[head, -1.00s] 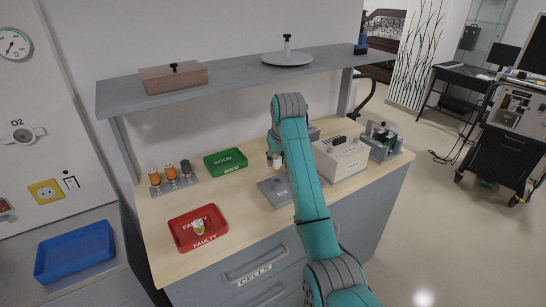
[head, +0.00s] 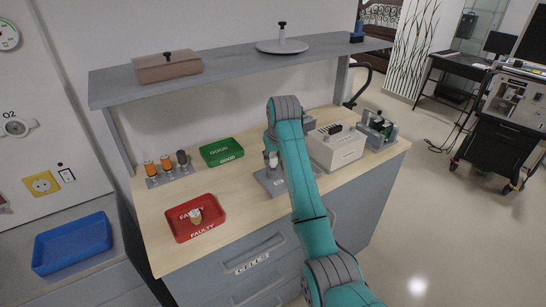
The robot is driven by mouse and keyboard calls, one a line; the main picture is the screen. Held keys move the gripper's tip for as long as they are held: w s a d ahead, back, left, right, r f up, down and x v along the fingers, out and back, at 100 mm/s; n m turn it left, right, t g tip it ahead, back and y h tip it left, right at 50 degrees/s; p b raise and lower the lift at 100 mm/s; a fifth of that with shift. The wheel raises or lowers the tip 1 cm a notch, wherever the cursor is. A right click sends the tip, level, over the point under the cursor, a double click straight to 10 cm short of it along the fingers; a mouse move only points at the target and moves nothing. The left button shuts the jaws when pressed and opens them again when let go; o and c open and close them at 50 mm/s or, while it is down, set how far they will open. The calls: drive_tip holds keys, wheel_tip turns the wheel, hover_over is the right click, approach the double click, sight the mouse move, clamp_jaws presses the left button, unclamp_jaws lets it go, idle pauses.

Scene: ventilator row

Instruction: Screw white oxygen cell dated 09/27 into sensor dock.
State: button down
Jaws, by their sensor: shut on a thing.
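My gripper (head: 272,152) is at the end of the teal arm, over the middle of the bench, and is partly hidden by the arm. It is shut on a small white cell (head: 273,161), which looks upright. Its date cannot be read. Below it is a grey dock plate (head: 264,181) with faint lettering, partly covered by my arm. The cell shows just over the plate; whether it touches the dock cannot be told.
A red FAULTY tray (head: 177,231) holds a small cell (head: 195,216). A green GOOD tray (head: 222,152) and a rack with orange and dark cells (head: 166,168) stand left. A beige box (head: 337,150) stands right. A shelf (head: 230,68) spans above.

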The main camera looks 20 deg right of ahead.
drive_tip(key=shift+f, duration=1)
idle(1.8)
drive_tip(key=c, duration=1)
unclamp_jaws()
drive_tip(key=shift+o, duration=0.2)
drive_tip(key=shift+r, duration=0.2)
drive_tip(key=shift+r, duration=0.2)
